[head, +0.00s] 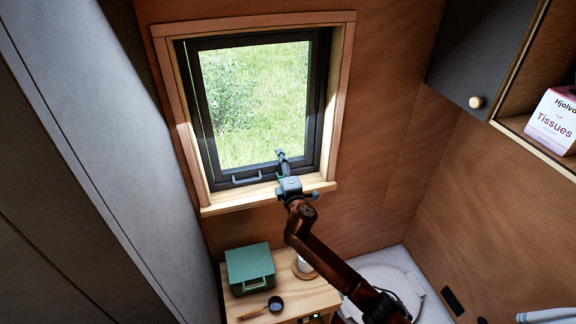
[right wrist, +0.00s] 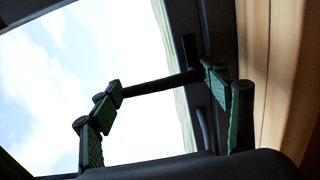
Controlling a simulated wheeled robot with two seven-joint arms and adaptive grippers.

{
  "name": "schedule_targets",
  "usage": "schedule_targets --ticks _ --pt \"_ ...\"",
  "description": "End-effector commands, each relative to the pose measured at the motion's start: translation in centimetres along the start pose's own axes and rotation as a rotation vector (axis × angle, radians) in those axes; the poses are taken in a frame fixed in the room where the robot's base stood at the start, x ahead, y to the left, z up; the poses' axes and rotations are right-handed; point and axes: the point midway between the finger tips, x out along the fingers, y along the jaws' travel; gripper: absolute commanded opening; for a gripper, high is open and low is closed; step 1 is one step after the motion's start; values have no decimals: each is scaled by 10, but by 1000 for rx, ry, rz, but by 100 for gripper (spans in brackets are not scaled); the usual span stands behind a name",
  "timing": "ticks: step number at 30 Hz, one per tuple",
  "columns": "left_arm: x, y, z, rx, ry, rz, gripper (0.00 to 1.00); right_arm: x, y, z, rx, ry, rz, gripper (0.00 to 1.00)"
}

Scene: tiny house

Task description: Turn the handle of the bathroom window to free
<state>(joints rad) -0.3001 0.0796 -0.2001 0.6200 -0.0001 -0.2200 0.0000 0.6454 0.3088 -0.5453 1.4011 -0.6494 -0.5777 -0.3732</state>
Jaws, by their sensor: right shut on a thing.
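The bathroom window (head: 255,105) has a dark frame and a glass pane with grass behind it. My right gripper (head: 282,158) reaches the lower right part of the dark frame. In the right wrist view its green-padded fingers (right wrist: 165,88) stand wide apart, shut on the dark bar of the window handle (right wrist: 160,84), which spans between their pads. In the head view the gripper mostly hides this handle. A separate grey pull bar (head: 248,178) sits on the lower frame, left of the gripper. The window looks closed. My left gripper is not in view.
A wooden sill and trim (head: 240,200) surround the window. Below stands a small wooden table with a green box (head: 250,267) and a dark ladle (head: 266,307). A toilet (head: 395,278) is at lower right. A dark cabinet (head: 478,50) and tissue box (head: 553,120) are upper right.

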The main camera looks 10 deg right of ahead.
Motion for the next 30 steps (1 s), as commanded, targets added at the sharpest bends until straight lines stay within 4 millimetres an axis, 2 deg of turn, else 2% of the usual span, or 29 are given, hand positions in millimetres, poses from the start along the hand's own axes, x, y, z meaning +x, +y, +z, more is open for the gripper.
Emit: schedule_targets --ticks 4,15,16,23,30 --pt "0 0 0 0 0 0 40 1 0 -6 -17 7 1 27" --pt "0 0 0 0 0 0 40 1 0 -6 -23 7 1 27" --pt "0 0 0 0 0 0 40 1 0 -6 -23 7 1 73" --pt "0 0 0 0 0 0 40 1 0 -6 -19 7 0 88" --pt "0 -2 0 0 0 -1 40 1 0 -6 -17 6 0 88"
